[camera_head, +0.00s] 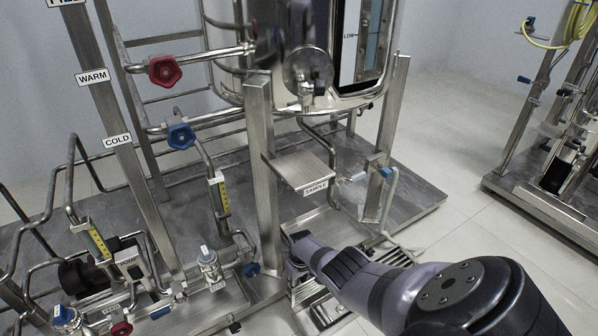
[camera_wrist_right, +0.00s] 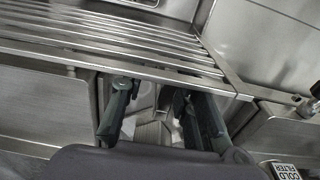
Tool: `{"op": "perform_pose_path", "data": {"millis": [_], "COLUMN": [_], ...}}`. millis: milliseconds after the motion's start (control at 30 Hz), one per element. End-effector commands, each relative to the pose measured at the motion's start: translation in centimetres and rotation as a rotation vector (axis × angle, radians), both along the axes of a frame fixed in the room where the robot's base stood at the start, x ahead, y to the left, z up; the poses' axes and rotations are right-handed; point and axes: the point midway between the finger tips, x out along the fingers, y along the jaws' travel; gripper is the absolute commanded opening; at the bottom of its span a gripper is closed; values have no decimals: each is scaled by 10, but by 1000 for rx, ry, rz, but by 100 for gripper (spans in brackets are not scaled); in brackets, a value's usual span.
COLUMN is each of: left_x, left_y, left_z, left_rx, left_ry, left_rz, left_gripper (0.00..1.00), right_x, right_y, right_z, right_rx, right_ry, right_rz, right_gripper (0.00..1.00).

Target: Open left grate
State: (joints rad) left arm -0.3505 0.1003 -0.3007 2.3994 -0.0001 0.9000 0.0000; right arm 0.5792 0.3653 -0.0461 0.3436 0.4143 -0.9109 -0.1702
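A metal grate with parallel slats (camera_wrist_right: 110,45) fills the upper left of the right wrist view. In the head view, slats (camera_head: 318,304) show at the lower middle, left of my right arm, and more slats (camera_head: 397,257) show to its right. I cannot tell whether they belong to one grate. My right gripper (camera_wrist_right: 152,88) is open, its dark fingers spread at the grate's front rail. Its tips look at or just below the rail; contact is unclear. In the head view, my right arm hides part of the grate area. My left gripper is not in view.
The sample shelf (camera_head: 302,169) stands above the grate area, between metal posts. Left are pipes, a red valve knob (camera_head: 165,71) and a blue valve knob (camera_head: 181,136). A cold filter label (camera_wrist_right: 285,170) sits at the wrist view's lower right. Tiled floor (camera_head: 465,130) is clear between the skids.

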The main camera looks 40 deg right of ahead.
Motion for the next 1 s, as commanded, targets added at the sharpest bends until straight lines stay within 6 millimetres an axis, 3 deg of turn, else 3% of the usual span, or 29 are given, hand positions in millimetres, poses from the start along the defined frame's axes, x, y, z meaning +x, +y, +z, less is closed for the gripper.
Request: {"op": "perform_pose_path", "data": {"millis": [467, 733, 1000], "left_x": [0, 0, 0], "left_y": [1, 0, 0], "left_z": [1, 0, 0], "left_rx": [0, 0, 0], "left_ry": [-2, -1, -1], "left_rz": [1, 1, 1], "left_gripper": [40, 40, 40], "right_x": [1, -3, -4], "right_y": [-2, 0, 0], "right_z": [10, 32, 72], "right_rx": [-1, -1, -1], "right_ry": [-3, -1, -4], "right_rz": [-1, 2, 2], "right_gripper": [28, 28, 28]}}
